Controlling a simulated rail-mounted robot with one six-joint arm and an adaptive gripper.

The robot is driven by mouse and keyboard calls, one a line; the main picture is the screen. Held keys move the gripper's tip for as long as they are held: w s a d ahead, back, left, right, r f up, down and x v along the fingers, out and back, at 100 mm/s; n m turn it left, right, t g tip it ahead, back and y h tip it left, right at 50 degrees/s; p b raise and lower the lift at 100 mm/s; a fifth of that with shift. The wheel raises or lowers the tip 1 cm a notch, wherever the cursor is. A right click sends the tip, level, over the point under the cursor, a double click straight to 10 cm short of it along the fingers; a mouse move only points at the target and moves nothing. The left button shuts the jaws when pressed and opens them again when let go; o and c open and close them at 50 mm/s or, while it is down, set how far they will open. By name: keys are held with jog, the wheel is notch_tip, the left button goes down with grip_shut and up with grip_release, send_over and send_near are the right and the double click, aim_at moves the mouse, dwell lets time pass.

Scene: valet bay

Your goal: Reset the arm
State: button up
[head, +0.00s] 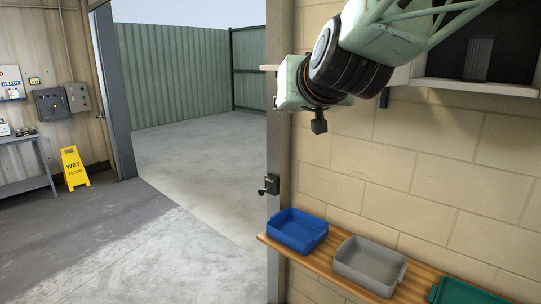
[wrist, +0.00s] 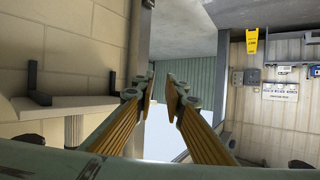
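My arm (head: 385,35) reaches in from the upper right in the head view, with its wrist in front of the block wall. The fingers cannot be made out in that view. In the wrist view my gripper (wrist: 160,90) shows two yellow ribbed fingers with a gap between their tips. It is open, with nothing between the fingers. The wrist picture looks upside down, with the doorway and corrugated fence beyond the fingertips.
A wooden shelf (head: 344,267) below my arm bears a blue tray (head: 297,232), a grey tray (head: 370,265) and a green tray (head: 462,293). A hatch ledge (head: 470,87) juts from the wall beside my arm. A yellow wet-floor sign (head: 74,167) stands left of the open doorway.

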jog(key=s+d+f+g+h+b, duration=0.1)
jog(key=s+d+f+g+b, duration=0.1)
jog(key=s+d+f, duration=0.3)
jog(key=s+d+f+g+b, duration=0.3)
jog(key=s+d+f, duration=0.3)
jog(key=s+f, duration=0.7)
jog(key=s+d+f+m+g+h+b, duration=0.1)
jog(key=s+d+f+g, duration=0.3)
jog(key=s, duration=2.3)
notch_tip(320, 180, down, 5)
jog(key=shift+d+f+g+h+b, duration=0.15)
jog(key=shift+d+g+h+b, duration=0.2)
jog(key=shift+d+b, duration=0.4)
jog(key=shift+a, duration=0.15)
